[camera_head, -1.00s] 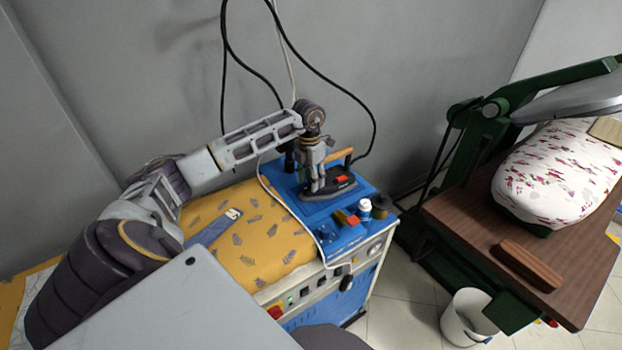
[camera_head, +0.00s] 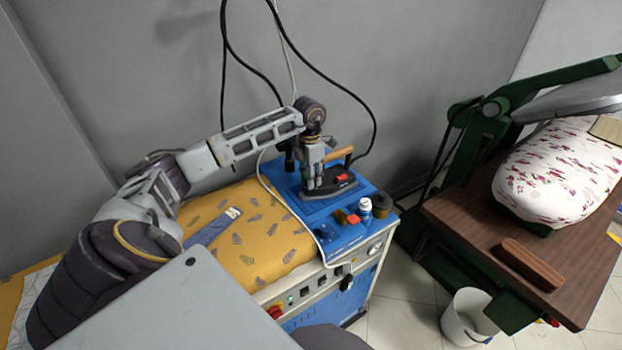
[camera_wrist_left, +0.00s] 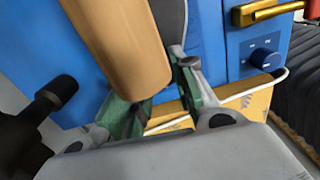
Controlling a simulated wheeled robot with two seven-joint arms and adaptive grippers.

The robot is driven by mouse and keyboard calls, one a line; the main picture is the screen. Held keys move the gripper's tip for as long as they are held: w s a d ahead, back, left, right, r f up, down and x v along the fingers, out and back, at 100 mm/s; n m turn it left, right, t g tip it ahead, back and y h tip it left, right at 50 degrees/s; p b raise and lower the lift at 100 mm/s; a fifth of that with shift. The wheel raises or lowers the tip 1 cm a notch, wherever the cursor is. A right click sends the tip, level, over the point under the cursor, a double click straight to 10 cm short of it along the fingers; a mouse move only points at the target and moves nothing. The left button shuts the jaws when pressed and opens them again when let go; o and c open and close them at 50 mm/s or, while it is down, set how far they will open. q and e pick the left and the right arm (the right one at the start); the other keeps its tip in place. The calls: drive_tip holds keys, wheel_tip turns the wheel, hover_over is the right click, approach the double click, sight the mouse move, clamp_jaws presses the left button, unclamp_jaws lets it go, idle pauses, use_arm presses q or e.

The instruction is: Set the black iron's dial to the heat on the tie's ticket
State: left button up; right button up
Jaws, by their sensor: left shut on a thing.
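The black iron (camera_head: 343,184) stands on the blue top of the ironing station, with its wooden handle (camera_head: 338,154) toward the back. My left gripper (camera_head: 313,184) is down at the iron, beside the handle. In the left wrist view, the handle (camera_wrist_left: 118,45) crosses in front of the green-padded fingers, which are closed on a small dark part, apparently the dial (camera_wrist_left: 139,141). Its setting cannot be read. The blue-grey tie (camera_head: 208,231) lies on the yellow padded board, with a small pale ticket (camera_head: 234,213) at its upper end; its marks are too small to read. My right gripper is out of view.
Black cables hang behind. A green press (camera_head: 489,122) and a white bin (camera_head: 468,314) are at the right.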

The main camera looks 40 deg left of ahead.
use_arm(q)
drive_tip(key=shift+m, duration=1)
drive_tip(key=shift+w+r, duration=0.1)
drive_tip(key=o, duration=1)
drive_tip(key=shift+r, duration=0.5)
drive_tip(key=shift+w+a+r, duration=0.1)
drive_tip(key=shift+a+r, duration=0.05)
drive_tip(key=shift+r, duration=2.55)
drive_tip(key=shift+a+r, duration=0.15)
drive_tip(key=shift+r, duration=2.55)
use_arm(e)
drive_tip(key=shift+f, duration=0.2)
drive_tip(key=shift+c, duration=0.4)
